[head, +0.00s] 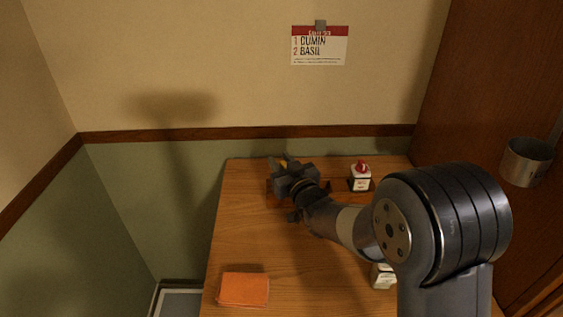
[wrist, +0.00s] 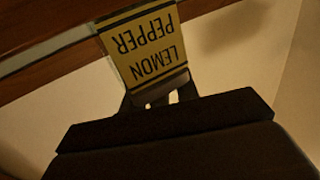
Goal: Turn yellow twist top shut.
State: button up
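In the head view, a small patch of yellow (head: 284,163), probably the twist top, shows between the fingers of my gripper (head: 281,161) at the back left of the wooden table. The rest of that container is hidden behind the gripper there. In the wrist view, a container with a yellow label reading LEMON PEPPER (wrist: 147,48) appears upside down, its lower end in the picture between the fingertips of my gripper (wrist: 157,97). My dark gripper body covers the bottom of that view. Whether the fingers touch the top is unclear.
A white container with a red top (head: 361,177) stands right of my gripper. Another pale container (head: 382,276) is partly hidden by my arm. An orange cloth (head: 243,289) lies front left. A CUMIN, BASIL card (head: 319,47) and a metal cup (head: 526,162) are on the walls.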

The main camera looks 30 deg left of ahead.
jog(key=c, duration=0.3)
jog(key=b, duration=0.1)
jog(key=t+b, duration=0.1)
jog(key=b, duration=0.1)
jog(key=shift+w+f+m+h, duration=0.1)
jog(key=shift+f+m+h, duration=0.15)
jog(key=shift+m+h, duration=0.15)
jog(key=m+t+h+b, duration=0.1)
jog(key=b, duration=0.2)
jog(key=shift+d+r+t, duration=0.1)
jog(key=shift+r+t, duration=0.1)
jog(key=shift+t, duration=0.2)
jog(key=shift+r+m+t+h, duration=0.15)
jog(key=shift+m+t+h, duration=0.25)
jog(key=shift+m+h, duration=0.45)
jog(key=shift+w+r+m+t+h+p, duration=0.15)
jog(key=shift+m+t+h+p, duration=0.35)
jog(key=shift+h, duration=0.35)
jog(key=shift+d+h, duration=0.1)
jog(key=shift+h, duration=0.2)
jog(key=shift+d+f+m+t+h+p, duration=0.1)
jog(key=shift+f+m+t+h+p, duration=0.1)
jog(key=shift+m+t+h+p, duration=0.1)
